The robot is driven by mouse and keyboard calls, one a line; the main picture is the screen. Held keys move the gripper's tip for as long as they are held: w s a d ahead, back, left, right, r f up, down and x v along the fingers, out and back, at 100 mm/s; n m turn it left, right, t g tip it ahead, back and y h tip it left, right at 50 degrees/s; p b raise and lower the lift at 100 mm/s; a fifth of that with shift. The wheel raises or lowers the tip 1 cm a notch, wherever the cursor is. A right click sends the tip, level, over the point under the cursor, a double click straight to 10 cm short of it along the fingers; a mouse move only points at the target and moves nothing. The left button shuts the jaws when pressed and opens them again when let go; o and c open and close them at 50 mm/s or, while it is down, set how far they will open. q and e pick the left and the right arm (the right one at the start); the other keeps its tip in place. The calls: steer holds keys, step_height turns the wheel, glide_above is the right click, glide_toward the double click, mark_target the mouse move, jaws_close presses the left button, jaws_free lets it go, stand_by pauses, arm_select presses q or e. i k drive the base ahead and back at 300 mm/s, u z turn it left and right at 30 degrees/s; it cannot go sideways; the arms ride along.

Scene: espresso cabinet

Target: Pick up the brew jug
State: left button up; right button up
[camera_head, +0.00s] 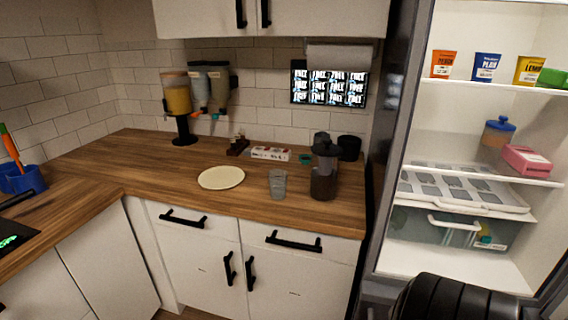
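The brew jug, as far as I can tell, is the dark jug (323,180) with a black top. It stands upright on the wooden counter (210,166), near its front right part. A clear glass (277,184) stands just left of it, apart from it. A black rounded part at the bottom right edge looks like part of my own arm. Neither of my grippers shows in the view.
A cream plate (221,178) lies left of the glass. A black canister (349,148) and a white box (269,153) stand behind. A dispenser (178,98) is at the back. The open fridge (480,140) is on the right. Upper cabinets (290,18) overhang the counter.

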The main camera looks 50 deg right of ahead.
mark_target(324, 170)
steer(key=i, duration=2)
steer(key=z, duration=3.75)
steer(key=i, duration=0.5)
steer(key=u, duration=0.05)
